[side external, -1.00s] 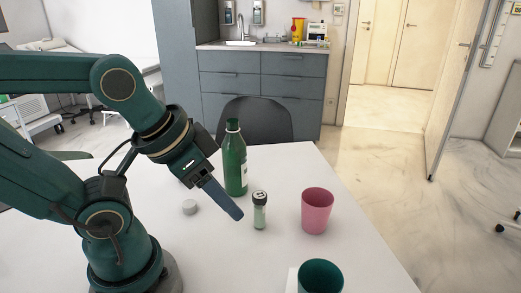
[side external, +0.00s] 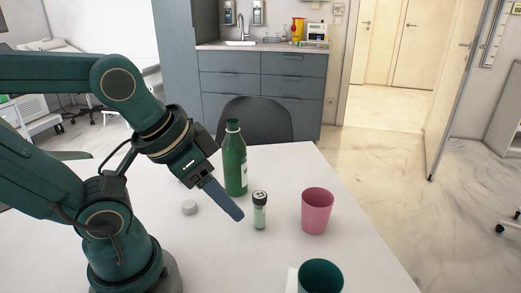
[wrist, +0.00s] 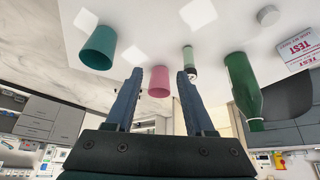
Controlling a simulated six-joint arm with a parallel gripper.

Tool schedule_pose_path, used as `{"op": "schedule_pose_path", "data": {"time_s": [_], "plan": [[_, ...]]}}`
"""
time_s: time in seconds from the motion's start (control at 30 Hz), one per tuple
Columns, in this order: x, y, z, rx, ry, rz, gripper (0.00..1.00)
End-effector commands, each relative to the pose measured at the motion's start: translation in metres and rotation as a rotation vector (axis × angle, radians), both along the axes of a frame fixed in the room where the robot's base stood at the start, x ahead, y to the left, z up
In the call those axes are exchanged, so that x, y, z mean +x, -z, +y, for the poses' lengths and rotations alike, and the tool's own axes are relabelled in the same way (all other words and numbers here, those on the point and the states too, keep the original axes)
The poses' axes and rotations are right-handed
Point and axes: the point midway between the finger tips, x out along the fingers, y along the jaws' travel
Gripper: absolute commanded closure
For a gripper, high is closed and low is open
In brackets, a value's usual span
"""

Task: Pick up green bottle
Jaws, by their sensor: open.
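The green bottle (side external: 235,165) stands upright on the white table, near its far edge, with a pale label low on its side. In the wrist view the bottle (wrist: 243,84) is to the right of my fingers, apart from them. My gripper (side external: 232,207) hangs above the table in front of the bottle, between it and the camera, pointing down to the right. In the wrist view my gripper (wrist: 159,82) shows two blue fingers spread apart with nothing held between them. In the side view the fingers overlap, and the bottle's lower left is close behind them.
A small capped vial (side external: 260,212) stands right of my fingertips, with a pink cup (side external: 317,211) beyond it. A teal cup (side external: 320,277) is at the front. A small grey disc (side external: 189,208) lies left of the gripper. A dark chair (side external: 256,118) stands behind the table.

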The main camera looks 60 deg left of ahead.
Motion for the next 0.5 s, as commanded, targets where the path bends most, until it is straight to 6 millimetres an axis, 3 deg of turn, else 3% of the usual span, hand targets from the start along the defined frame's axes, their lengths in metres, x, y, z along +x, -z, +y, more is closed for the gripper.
{"op": "schedule_pose_path", "data": {"time_s": [0.03, 0.1, 0.37, 0.5], "plan": [[0.0, 0.0, 0.0, 0.0, 0.0, 0.0, 0.23], [0.0, 0.0, 0.0, 0.0, 0.0, 0.0, 0.0], [0.0, -0.001, 0.0, 0.0, 0.0, -0.001, 0.0], [0.001, -0.016, 0.0, 0.0, 0.0, -0.005, 0.0]]}}
